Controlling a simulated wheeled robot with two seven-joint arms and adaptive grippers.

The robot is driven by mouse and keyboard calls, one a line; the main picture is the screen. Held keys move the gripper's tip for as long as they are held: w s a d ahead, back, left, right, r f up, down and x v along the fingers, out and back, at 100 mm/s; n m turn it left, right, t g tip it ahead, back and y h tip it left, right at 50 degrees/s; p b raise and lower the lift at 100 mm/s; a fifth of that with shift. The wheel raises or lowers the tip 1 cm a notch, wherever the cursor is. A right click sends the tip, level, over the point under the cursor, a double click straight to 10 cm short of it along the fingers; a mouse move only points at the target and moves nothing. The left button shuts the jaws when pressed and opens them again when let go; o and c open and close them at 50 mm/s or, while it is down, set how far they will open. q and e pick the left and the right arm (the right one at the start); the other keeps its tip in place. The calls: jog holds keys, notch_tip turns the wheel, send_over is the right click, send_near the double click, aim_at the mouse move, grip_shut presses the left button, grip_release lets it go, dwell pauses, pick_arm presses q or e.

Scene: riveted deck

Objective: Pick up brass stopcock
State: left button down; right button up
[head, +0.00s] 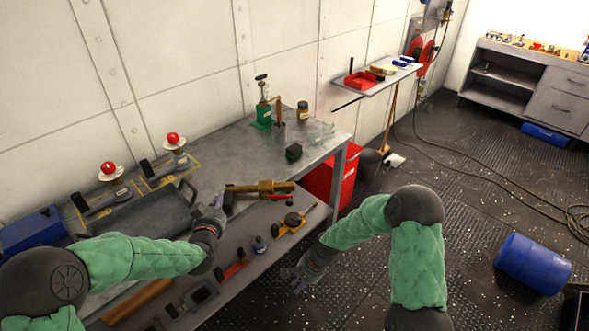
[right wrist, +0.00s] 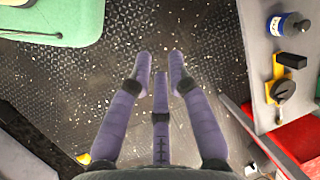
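The brass stopcock (head: 264,187) appears at the front edge of the upper workbench top, a brass-coloured body with a dark part at its left end and a red part beneath its right side. My left gripper (head: 217,204) is close to its left end. Whether the fingers touch it or are closed is too small to tell. My right gripper (head: 291,279) hangs low in front of the bench, away from the stopcock. In the right wrist view its purple fingers (right wrist: 161,72) are spread, with nothing between them but floor beyond.
The workbench top (head: 225,160) also bears a green hand pump (head: 263,115), a jar (head: 303,111) and red-knobbed fixtures (head: 173,140). A lower shelf holds a yellow-and-black tool (head: 291,220) and small bottles. A red cabinet (head: 348,175) stands under the bench. A blue drum (head: 532,263) lies on the floor.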

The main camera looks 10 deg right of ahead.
jog(key=w+r+m, duration=0.3)
jog(key=w+r, duration=0.6)
jog(key=r, duration=0.1)
notch_tip(320, 180, up, 24)
jog(key=m, duration=0.8)
send_over(280, 196)
jog(key=d, duration=0.5)
jog(key=shift+s, duration=0.4)
jog(key=x, duration=1.2)
jog(key=shift+w+a, duration=0.15)
jog(key=shift+w, duration=0.1)
jog(key=shift+r, duration=0.1)
grip_shut()
